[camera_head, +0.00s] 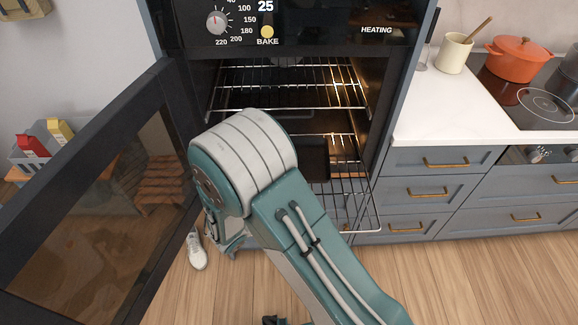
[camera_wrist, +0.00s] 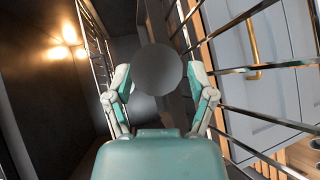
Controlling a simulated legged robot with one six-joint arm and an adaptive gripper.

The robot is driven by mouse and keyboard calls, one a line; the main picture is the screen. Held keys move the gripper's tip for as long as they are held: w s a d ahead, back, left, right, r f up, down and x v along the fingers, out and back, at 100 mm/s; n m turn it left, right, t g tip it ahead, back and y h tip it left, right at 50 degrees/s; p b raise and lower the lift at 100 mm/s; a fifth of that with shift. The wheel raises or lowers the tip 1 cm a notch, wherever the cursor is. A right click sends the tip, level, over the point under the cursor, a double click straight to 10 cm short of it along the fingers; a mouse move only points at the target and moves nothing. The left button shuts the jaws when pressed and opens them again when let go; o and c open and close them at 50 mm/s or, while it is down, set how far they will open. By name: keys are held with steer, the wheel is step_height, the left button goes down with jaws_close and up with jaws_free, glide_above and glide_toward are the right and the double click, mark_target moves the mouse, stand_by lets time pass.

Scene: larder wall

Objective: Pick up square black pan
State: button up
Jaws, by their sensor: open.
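The square black pan (camera_head: 316,160) appears as a dark flat shape on the lower rack inside the open oven. My arm hides its left part in the head view. My gripper (camera_wrist: 160,70) shows in the wrist view with its two fingers wide apart. A plain dark grey disc shows between the fingers; I cannot tell what it is or whether it touches them. A dark surface lies behind it, and I cannot tell for sure that it is the pan. In the head view my arm hides most of the gripper, in front of the oven.
The oven door (camera_head: 120,190) stands open on the left. An upper wire rack (camera_head: 290,105) is above, and a lower rack (camera_head: 355,215) sticks out. Drawers (camera_head: 430,190) and a counter with an orange pot (camera_head: 520,62) are on the right. A shoe (camera_head: 197,252) is on the floor.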

steer(key=shift+x, duration=0.8)
jaws_close()
